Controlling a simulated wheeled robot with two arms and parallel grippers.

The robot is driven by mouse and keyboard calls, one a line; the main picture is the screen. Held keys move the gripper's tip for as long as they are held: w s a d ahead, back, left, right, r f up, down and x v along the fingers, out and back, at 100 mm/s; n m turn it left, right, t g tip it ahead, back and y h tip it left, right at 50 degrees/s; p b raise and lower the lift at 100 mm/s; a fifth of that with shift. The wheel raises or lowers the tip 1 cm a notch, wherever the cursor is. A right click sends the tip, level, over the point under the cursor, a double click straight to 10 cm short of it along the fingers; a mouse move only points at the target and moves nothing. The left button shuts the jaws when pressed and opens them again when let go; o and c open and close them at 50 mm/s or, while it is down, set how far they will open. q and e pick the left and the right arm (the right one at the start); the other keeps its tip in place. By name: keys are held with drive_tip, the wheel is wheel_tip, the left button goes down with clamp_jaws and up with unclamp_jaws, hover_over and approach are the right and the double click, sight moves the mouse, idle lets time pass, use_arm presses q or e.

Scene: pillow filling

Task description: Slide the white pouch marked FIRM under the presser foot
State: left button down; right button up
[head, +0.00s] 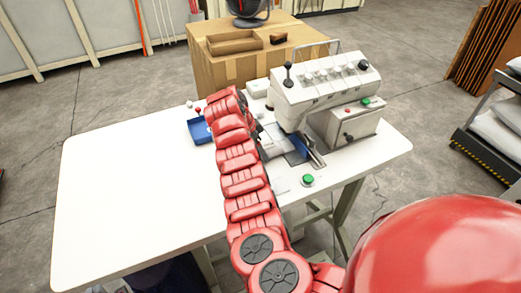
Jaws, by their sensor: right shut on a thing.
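The white sewing machine (325,82) stands at the right end of the white table, with its metal work plate and presser area (300,148) low at its front. The presser foot is too small to make out clearly. My right arm reaches up across the table, and my right gripper (264,137) is at its far end, just left of the presser area. It is shut on a white pouch (276,139), mostly hidden by the arm. No FIRM mark can be read. My left gripper is not in view.
A small blue tray (199,131) sits left of my arm. A green button (308,180) is at the table's front right. A large cardboard box (215,75) stands behind the table. The left half of the white table (130,190) is clear.

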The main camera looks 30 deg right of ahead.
idle(0.4)
drive_tip(key=o, duration=1.3)
drive_tip(key=shift+v, duration=3.2)
drive_tip(key=shift+d+r+p, duration=0.1)
drive_tip(key=shift+d+p, duration=0.1)
drive_tip(key=shift+p, duration=0.1)
